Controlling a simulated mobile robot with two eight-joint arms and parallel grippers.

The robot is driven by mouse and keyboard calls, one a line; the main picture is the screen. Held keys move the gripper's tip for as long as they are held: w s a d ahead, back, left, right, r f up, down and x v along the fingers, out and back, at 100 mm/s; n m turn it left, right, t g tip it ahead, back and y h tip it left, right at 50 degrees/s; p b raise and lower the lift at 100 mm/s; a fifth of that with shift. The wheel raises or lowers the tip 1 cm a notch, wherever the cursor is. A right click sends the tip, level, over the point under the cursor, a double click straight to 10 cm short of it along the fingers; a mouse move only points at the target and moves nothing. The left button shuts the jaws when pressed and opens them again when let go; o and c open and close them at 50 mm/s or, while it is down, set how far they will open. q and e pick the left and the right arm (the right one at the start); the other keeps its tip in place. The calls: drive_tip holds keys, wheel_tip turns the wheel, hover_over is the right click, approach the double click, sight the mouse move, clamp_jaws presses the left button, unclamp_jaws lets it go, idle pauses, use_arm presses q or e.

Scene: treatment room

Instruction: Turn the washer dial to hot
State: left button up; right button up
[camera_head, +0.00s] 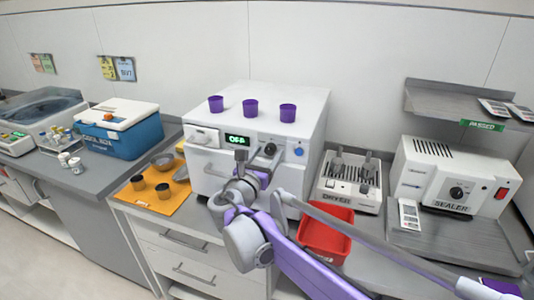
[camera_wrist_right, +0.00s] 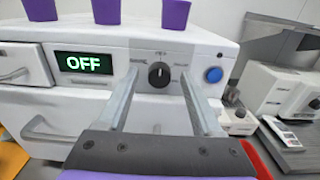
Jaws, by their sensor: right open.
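The washer (camera_head: 312,108) is a white box on the counter, with a lit display (camera_head: 237,140) reading OFF. Its round dark dial (camera_head: 270,149) is on the front panel, right of the display. In the right wrist view the dial (camera_wrist_right: 159,76) stands between my two finger lines, under small markings I cannot read well. My right gripper (camera_head: 257,163) is open and empty in front of the panel, one finger on each side of the dial in that view. Whether the fingers touch it I cannot tell. My left gripper is not in view.
A blue button (camera_wrist_right: 213,75) sits right of the dial. Purple cups (camera_head: 250,107) stand on the washer top. A red tray (camera_head: 325,236), a rack unit (camera_head: 349,190) and a sealer (camera_head: 447,182) are to the right. An orange mat (camera_head: 150,198) with dark cups is left.

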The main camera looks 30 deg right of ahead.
drive_tip(key=shift+w+d, duration=0.2)
clamp_jaws()
idle(0.3)
